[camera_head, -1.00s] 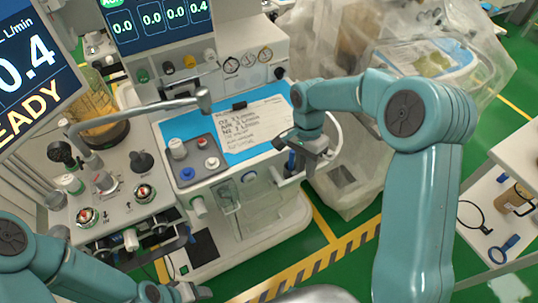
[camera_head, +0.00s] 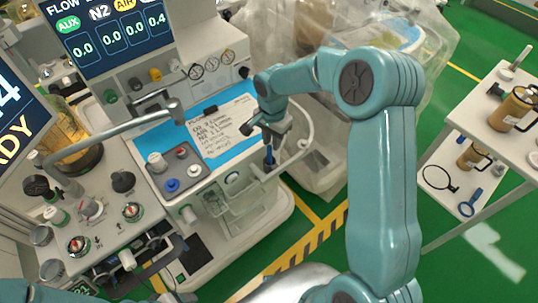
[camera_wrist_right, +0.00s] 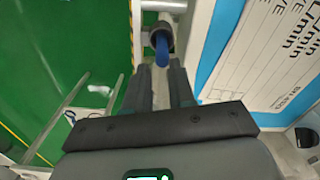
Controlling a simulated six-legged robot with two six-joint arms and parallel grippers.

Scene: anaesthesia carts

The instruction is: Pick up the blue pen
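The blue pen (camera_head: 269,159) stands in a small holder at the right side of the anaesthesia cart. In the wrist view, the blue pen (camera_wrist_right: 162,47) shows as a blue end in a round grey holder (camera_wrist_right: 160,30), just beyond my fingertips. My right gripper (camera_head: 268,142) is close to the pen, above it in the head view. In the wrist view, the right gripper (camera_wrist_right: 161,72) is open, its two dark fingers apart with nothing between them. My left gripper (camera_head: 178,296) shows only in part at the bottom edge; its fingers cannot be made out.
The cart's blue worktop (camera_head: 222,153) holds a written sheet (camera_head: 223,128) and a grey block with knobs (camera_head: 178,171). A curved white rail (camera_head: 305,128) runs beside the holder. A white trolley (camera_head: 510,90) with mugs stands right. Green floor lies between.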

